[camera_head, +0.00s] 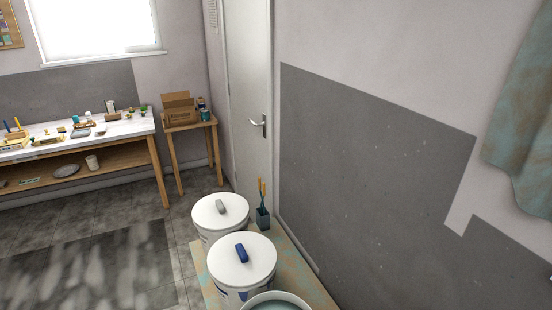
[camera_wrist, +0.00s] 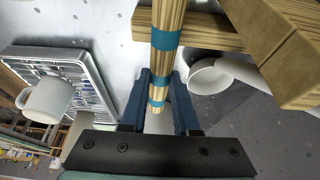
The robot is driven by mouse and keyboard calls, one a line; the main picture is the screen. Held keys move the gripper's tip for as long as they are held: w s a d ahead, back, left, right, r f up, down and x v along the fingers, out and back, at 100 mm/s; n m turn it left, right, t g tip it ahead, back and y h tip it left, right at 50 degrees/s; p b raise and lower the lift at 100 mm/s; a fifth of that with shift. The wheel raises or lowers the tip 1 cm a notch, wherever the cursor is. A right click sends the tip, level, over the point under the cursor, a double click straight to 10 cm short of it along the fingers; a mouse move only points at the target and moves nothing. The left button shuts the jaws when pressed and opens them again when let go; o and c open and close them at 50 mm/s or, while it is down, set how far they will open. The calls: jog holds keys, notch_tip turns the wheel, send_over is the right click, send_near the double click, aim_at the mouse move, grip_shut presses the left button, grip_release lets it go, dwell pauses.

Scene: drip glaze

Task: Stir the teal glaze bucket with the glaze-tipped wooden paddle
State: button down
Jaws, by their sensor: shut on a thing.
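My gripper (camera_wrist: 160,88) shows in the wrist view, its two dark blue fingers shut on a round wooden handle with teal bands (camera_wrist: 166,38). The handle runs up out of the top of the wrist view, so its far end is hidden. I cannot tell whether it is tipped with glaze. In the head view, an open white bucket with grey-teal contents (camera_head: 277,305) is cut off by the bottom edge. My gripper and the held handle are not in the head view.
Two lidded white buckets, one with a blue handle (camera_head: 242,262) and one with a grey handle (camera_head: 220,212), stand beside the open one. A dark holder with upright tools (camera_head: 263,218) stands behind them. The wrist view shows a white mug (camera_wrist: 47,99), a rack (camera_wrist: 88,75) and wooden beams (camera_wrist: 290,45).

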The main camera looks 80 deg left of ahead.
jog(key=shift+r+p, duration=3.1)
jog(key=shift+r, duration=0.65)
jog(key=shift+f, duration=0.1)
